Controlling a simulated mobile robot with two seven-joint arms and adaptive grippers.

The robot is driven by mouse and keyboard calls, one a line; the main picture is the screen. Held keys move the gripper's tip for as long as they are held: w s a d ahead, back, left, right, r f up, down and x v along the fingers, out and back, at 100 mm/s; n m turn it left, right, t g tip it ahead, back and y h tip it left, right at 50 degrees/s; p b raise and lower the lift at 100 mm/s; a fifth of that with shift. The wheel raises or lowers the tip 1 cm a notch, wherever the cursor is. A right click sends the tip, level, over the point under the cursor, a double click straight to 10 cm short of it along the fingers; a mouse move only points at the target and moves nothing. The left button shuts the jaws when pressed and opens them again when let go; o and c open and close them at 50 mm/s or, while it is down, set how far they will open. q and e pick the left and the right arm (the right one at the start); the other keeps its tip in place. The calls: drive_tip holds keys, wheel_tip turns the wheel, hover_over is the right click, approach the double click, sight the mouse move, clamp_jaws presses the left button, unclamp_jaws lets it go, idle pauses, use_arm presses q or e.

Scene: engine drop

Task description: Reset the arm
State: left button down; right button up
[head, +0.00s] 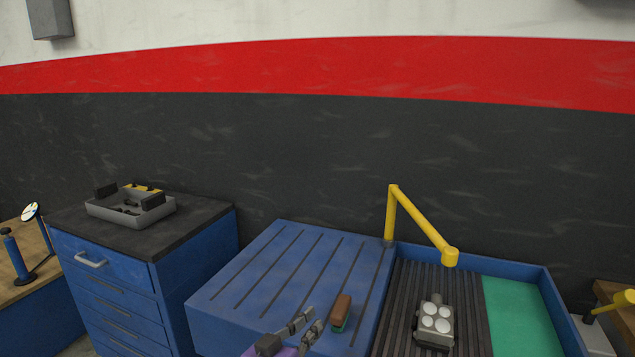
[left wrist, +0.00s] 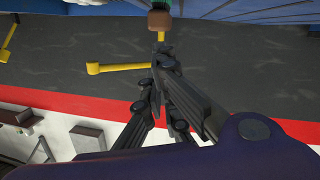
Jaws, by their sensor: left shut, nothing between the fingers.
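My left gripper (head: 312,322) is at the bottom of the head view, over the front part of the blue slotted bench top. Its fingers are shut with nothing between them. It also shows large in the left wrist view (left wrist: 160,52). A small brown block with a green underside (head: 341,310) is just right of the fingertips in the head view, apart from them. The brown block also shows at the top of the left wrist view (left wrist: 160,20), beyond the fingertips. My right gripper is in neither view.
A yellow crane arm (head: 420,226) stands at the bench (head: 262,268). A grey engine block (head: 434,324) sits on the dark ribbed bed, beside a green panel (head: 520,315). A grey tray (head: 130,208) with dark parts is on the blue drawer cabinet (head: 110,280) at left.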

use_arm(q)
drive_tip(key=s+a+f+y, duration=0.1)
drive_tip(key=s+a+f, duration=0.2)
drive_tip(key=f, duration=0.3)
drive_tip(key=s+a+f+y, duration=0.2)
drive_tip(key=s+a+f, duration=0.1)
drive_tip(key=f, duration=0.2)
drive_tip(key=s+a+f+n+g+y, duration=0.1)
drive_tip(key=s+a+f+g, duration=0.1)
drive_tip(key=s+a+f, duration=0.2)
drive_tip(key=s+a+f+g+y, duration=0.2)
drive_tip(key=s+a+f, duration=0.2)
drive_tip(key=s+f, duration=0.5)
drive_tip(key=s+a+f+n+g+y, duration=0.1)
drive_tip(key=s+a+f, duration=0.3)
drive_tip(key=s, duration=1.2)
wheel_tip(320, 180, down, 4)
drive_tip(key=shift+r+n+g+y, duration=0.2)
drive_tip(key=shift+n+g+y, duration=0.1)
drive_tip(key=shift+g+y, duration=0.1)
drive_tip(key=shift+a, duration=0.1)
